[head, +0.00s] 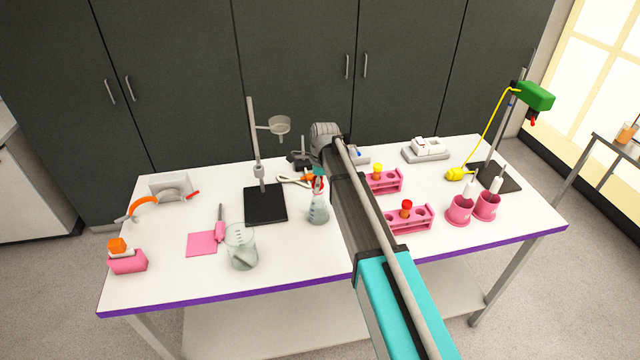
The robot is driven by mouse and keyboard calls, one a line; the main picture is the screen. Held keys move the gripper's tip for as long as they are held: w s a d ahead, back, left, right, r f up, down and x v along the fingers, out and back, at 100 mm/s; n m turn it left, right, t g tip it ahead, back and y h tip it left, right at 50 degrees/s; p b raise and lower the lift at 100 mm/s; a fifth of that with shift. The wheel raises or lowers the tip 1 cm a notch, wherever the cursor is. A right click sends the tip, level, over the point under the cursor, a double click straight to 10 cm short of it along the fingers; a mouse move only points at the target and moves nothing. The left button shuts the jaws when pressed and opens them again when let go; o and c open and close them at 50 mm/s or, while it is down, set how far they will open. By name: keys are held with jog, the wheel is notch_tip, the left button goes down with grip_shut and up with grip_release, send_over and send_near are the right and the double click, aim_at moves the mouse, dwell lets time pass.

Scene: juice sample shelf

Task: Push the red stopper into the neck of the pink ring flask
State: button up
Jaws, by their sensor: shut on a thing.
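My gripper (319,172) is near the middle of the table, at the end of my arm, and points down. It is shut on the red stopper (319,184), which shows only as a small patch of red. A clear conical flask (318,213) stands upright on the white table directly below, its neck just under the stopper. The pink ring on it is too small to make out. I cannot tell whether the stopper touches the neck or sits in it.
A black-based stand (265,204) and a glass beaker (241,248) are left of the flask. Pink racks (411,222) with coloured stoppers and pink cups (459,211) are to the right, partly behind my arm.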

jog(key=shift+f+b, duration=0.4)
dwell(0.3)
jog(key=o, duration=1.1)
jog(key=shift+r, duration=0.15)
